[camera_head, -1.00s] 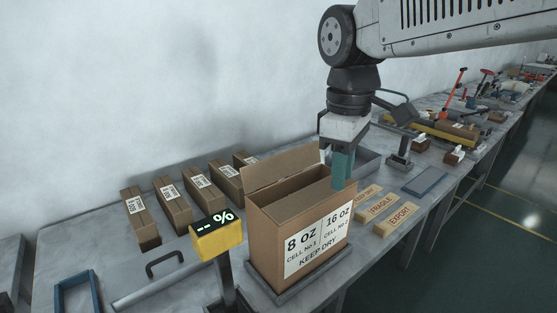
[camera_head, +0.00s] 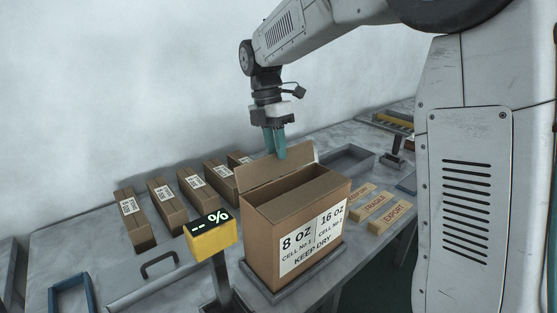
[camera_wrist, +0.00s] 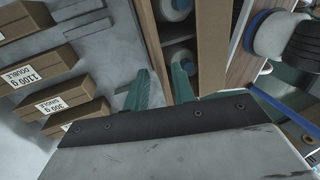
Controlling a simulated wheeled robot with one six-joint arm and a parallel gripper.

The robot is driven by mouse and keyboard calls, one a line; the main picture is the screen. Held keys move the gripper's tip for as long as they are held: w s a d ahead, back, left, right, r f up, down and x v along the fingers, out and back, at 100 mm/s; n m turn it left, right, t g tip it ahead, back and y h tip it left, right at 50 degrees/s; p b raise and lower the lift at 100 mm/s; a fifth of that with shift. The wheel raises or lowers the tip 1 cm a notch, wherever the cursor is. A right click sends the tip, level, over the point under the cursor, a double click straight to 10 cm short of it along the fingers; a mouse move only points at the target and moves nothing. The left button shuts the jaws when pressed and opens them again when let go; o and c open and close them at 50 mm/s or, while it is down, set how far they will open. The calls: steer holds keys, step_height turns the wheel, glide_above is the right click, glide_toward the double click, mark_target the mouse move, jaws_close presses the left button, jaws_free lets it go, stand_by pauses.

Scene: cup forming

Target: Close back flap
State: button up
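The open cardboard box (camera_head: 262,243) has a printed 8 OZ / 16 OZ front label and stands on a grey base in the head view. Its back flap (camera_head: 262,176) stands up at the rear edge. My gripper (camera_head: 275,155) points down at the flap's top edge, its teal fingers apart. In the wrist view the fingers (camera_wrist: 160,72) are spread with a brown strip, apparently the flap (camera_wrist: 152,45), between them. I cannot tell whether they touch it. White rounded items (camera_wrist: 178,57) show inside the box in the wrist view.
A yellow display (camera_head: 211,237) stands at the box's front left. Several small labelled cartons (camera_head: 168,203) are lined up behind and left. Stamped blocks (camera_head: 375,212) lie right of the box. A grey tray (camera_head: 347,160) is behind it.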

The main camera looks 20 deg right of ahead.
mark_target(278, 161)
steer(key=shift+x, duration=1.7)
jaws_close()
steer(key=shift+s+r, duration=0.1)
steer(key=t, duration=0.1)
steer(key=s+t, duration=0.1)
steer(key=shift+d+t+y, duration=0.2)
steer(key=shift+t+y, duration=0.1)
steer(key=shift+y, duration=0.1)
steer(key=t, duration=0.1)
steer(key=s+t+y, duration=0.1)
steer(key=t, duration=0.1)
steer(key=shift+s+d, duration=0.15)
steer(key=shift+d, duration=0.1)
steer(key=shift+s+d+f+t+y, duration=0.15)
steer(key=shift+s+t+y, duration=0.1)
steer(key=shift+t, duration=0.5)
steer(key=shift+s+a+f+t+y, duration=0.1)
steer(key=shift+s+f+t+y, duration=0.1)
steer(key=shift+t, duration=0.6)
steer(key=shift+s+d+f+t+y, duration=0.15)
steer(key=shift+t+y, duration=0.1)
steer(key=shift+t, duration=0.5)
steer(key=shift+s+f+t, duration=0.1)
steer(key=shift+f+t, duration=0.05)
steer(key=shift+t, duration=0.45)
